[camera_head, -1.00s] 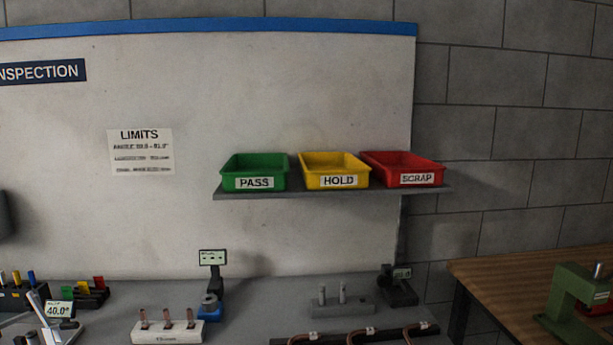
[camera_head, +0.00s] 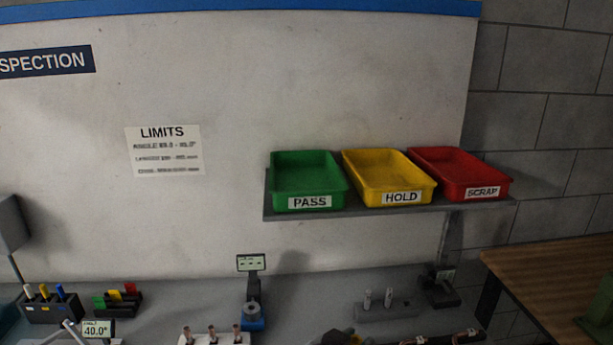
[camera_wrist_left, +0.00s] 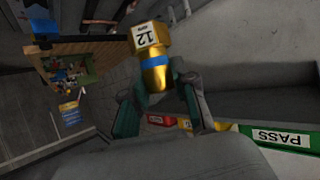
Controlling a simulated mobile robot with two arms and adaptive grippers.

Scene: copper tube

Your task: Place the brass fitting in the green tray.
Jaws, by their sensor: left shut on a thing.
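The green tray (camera_head: 307,172), labelled PASS, stands at the left end of the wall shelf and looks empty. Its labelled front also shows at the right edge of the left wrist view (camera_wrist_left: 262,134). The brass fitting (camera_wrist_left: 154,74) is in the left wrist view, gold with a blue band and a white tag reading 12. My left gripper (camera_wrist_left: 160,86) is shut on the fitting, a finger on each side, with the trays beyond. A small dark brownish shape at the bottom of the head view is too cut off to identify. My right gripper is not in view.
The yellow HOLD tray (camera_head: 390,172) and red SCRAP tray (camera_head: 460,170) stand right of the green one on the shelf (camera_head: 385,211). Below, the bench holds a digital gauge (camera_head: 252,290), a white block with copper pieces (camera_head: 213,338) and a grey peg block (camera_head: 388,310).

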